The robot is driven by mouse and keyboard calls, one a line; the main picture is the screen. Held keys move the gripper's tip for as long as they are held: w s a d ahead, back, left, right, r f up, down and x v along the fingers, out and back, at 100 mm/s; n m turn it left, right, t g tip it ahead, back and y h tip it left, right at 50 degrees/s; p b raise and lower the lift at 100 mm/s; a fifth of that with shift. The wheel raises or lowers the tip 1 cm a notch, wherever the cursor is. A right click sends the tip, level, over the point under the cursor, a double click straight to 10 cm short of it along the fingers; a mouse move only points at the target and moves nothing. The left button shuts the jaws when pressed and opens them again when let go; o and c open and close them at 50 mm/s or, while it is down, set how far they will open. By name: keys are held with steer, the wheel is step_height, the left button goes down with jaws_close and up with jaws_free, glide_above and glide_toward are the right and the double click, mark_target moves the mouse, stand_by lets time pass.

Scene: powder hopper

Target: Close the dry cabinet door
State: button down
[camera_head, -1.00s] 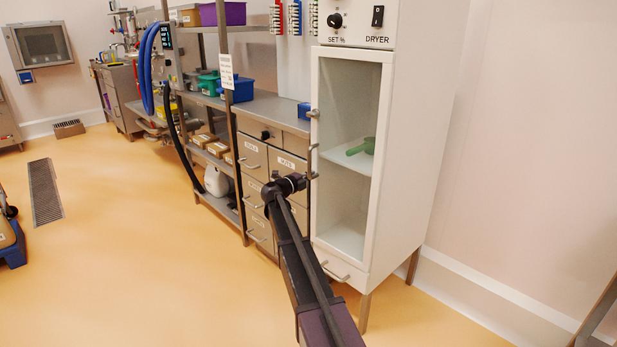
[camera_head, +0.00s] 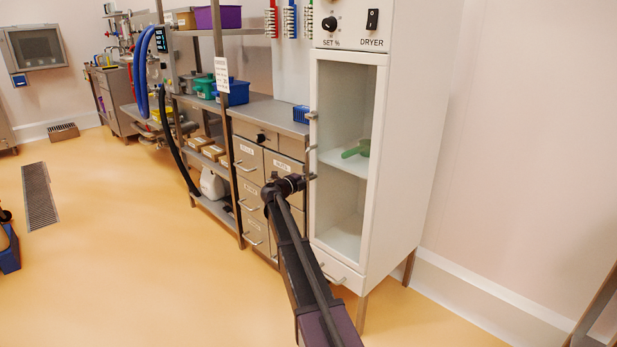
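The dry cabinet (camera_head: 412,150) is tall and white, with a dryer panel on top. Its glass door (camera_head: 378,130) has a white frame and lies flush with the front or nearly so; a small gap cannot be told. Metal handle parts (camera_head: 312,115) show on the door's left edge. My gripper (camera_head: 308,177) is at the lower handle part on that edge, touching it or very close. Its fingers are too small and dark to tell open from shut. A green scoop (camera_head: 357,149) lies on the shelf inside, seen through the door.
A drawer unit (camera_head: 250,180) and a steel shelf rack with bins stand left of the cabinet, close to my arm. A small drawer (camera_head: 340,272) is below the door. A wall is at the right.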

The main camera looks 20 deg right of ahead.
steer(key=v, duration=1.4)
steer(key=shift+w+a, duration=0.2)
steer(key=shift+w, duration=0.1)
